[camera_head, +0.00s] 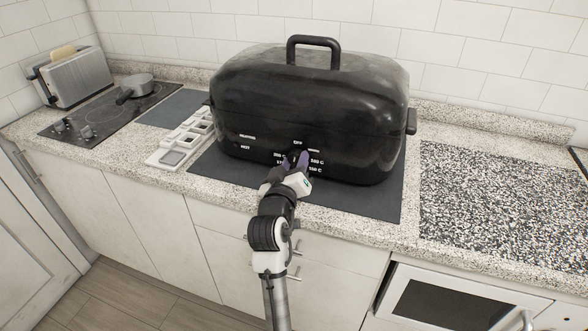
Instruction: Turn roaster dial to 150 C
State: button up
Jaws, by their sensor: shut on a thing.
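The black roaster (310,105) stands on a dark mat on the counter, with its lid on and a handle on top. White temperature markings (316,161) and an OFF label show on the lower front around the dial. My gripper (297,160) is at the roaster's front with its purple-tipped fingers shut on the dial. The fingers hide most of the dial, so I cannot tell which marking it points to.
A dark mat (375,205) lies under the roaster. A white divided tray (172,157) sits left of it. A cooktop (95,112) with a pan (138,86) and a toaster (72,77) are farther left. The speckled counter section (500,200) at right is clear.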

jog(key=m+b, duration=0.3)
jog(key=b, duration=0.1)
jog(key=shift+f+m, duration=0.35)
jog(key=shift+m, duration=0.05)
jog(key=m+b, duration=0.4)
jog(key=m, duration=0.1)
jog(key=shift+a+t+h+b, duration=0.1)
jog(key=shift+t+h+b, duration=0.2)
jog(key=shift+h, duration=0.1)
jog(key=m+h+b, duration=0.1)
jog(key=m+b, duration=0.6)
jog(key=shift+m, duration=0.4)
jog(key=m+h+b, duration=0.1)
jog(key=m+b, duration=0.5)
jog(key=m, duration=0.1)
jog(key=m+g+b, duration=0.1)
jog(key=m+b, duration=0.3)
jog(key=m, duration=0.2)
jog(key=shift+r+h, duration=0.15)
jog(key=shift+h, duration=0.25)
jog(key=o, duration=1)
